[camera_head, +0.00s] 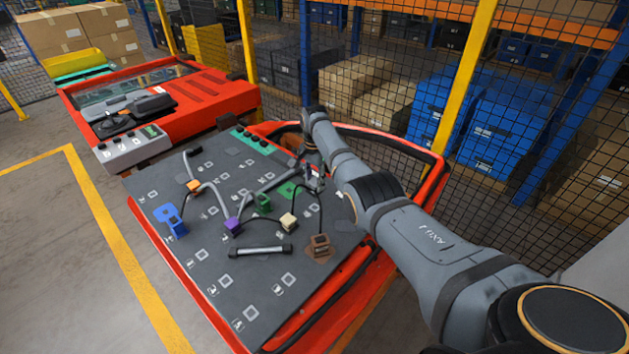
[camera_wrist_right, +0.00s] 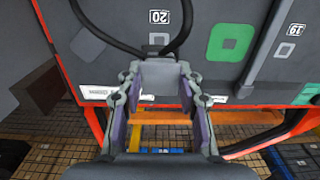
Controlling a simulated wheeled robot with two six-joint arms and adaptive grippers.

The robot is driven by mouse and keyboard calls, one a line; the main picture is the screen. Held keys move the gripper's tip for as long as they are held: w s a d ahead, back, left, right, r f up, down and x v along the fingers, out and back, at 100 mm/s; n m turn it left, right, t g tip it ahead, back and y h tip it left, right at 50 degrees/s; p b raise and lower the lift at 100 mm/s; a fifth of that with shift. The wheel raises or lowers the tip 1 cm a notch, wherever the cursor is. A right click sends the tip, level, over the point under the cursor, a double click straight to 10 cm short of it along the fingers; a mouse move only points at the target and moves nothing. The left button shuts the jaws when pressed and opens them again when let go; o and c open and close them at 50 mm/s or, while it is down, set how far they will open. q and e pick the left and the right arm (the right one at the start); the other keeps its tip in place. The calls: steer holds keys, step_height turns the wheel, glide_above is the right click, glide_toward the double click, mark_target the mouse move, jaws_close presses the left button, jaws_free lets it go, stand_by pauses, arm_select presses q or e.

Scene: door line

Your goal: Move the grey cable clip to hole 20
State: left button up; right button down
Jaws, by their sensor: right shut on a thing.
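The grey cable clip (camera_wrist_right: 160,74) is between the fingers of my right gripper (camera_wrist_right: 162,82) in the right wrist view, with black cable running up from it. I cannot tell whether the clip touches the board. In the head view my right gripper (camera_head: 314,178) is over the board's far right part, where the clip is too small to make out. My left gripper is not in view.
The dark board (camera_head: 200,275) carries orange (camera_head: 194,187), blue (camera_head: 176,225), purple (camera_head: 233,227), green (camera_head: 263,203), beige (camera_head: 288,221) and brown (camera_head: 320,245) clips with cables. A red rail (camera_head: 400,142) bounds the far side.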

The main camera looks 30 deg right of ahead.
steer(key=shift+s+r+p, duration=0.1)
steer(key=shift+p, duration=0.35)
steer(key=shift+f+b, duration=2.45)
steer(key=shift+f, duration=0.7)
steer(key=shift+f, duration=0.15)
steer(key=shift+f+b, duration=0.65)
steer(key=shift+b, duration=0.05)
steer(key=c, duration=0.8)
jaws_free()
